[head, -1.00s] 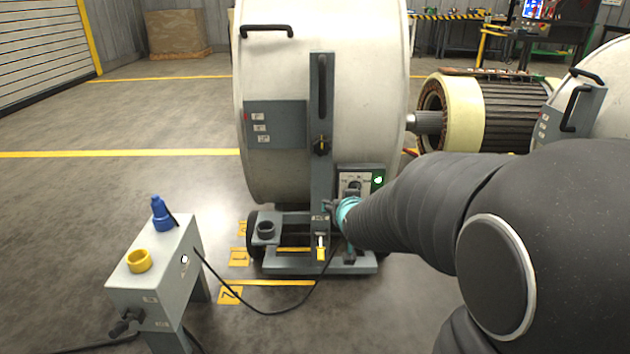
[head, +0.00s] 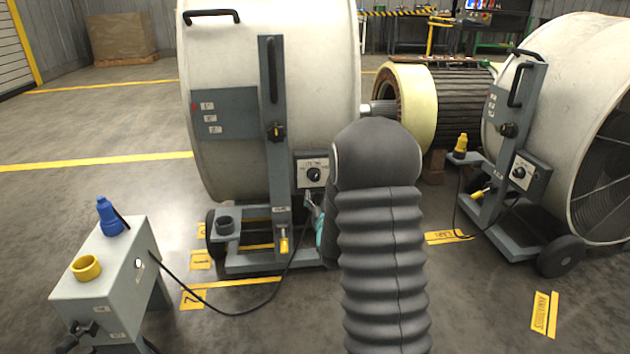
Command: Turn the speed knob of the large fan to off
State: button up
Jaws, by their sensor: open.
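The large fan (head: 225,60) stands left of centre in the head view, a cream drum on a grey wheeled frame. Its grey control box (head: 301,158) is low on the right side of the upright. A round black speed knob (head: 314,174) sits on the box's white dial plate; I cannot read its setting. My gripper (head: 314,203) is open and just below the knob, apart from it. My arm hides part of the gripper and the right side of the box.
A second fan (head: 575,110) with its own knob (head: 519,172) stands at the right. A rotor (head: 405,95) lies behind. A grey stand (head: 95,265) with blue plug (head: 110,215) and yellow socket (head: 87,267) is front left; its black cable (head: 235,313) crosses the floor.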

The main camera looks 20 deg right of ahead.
aim_at(315, 178)
jog(key=x, duration=1)
jog(key=shift+w, duration=0.35)
jog(key=c, duration=1.1)
jog(key=shift+c, duration=0.2)
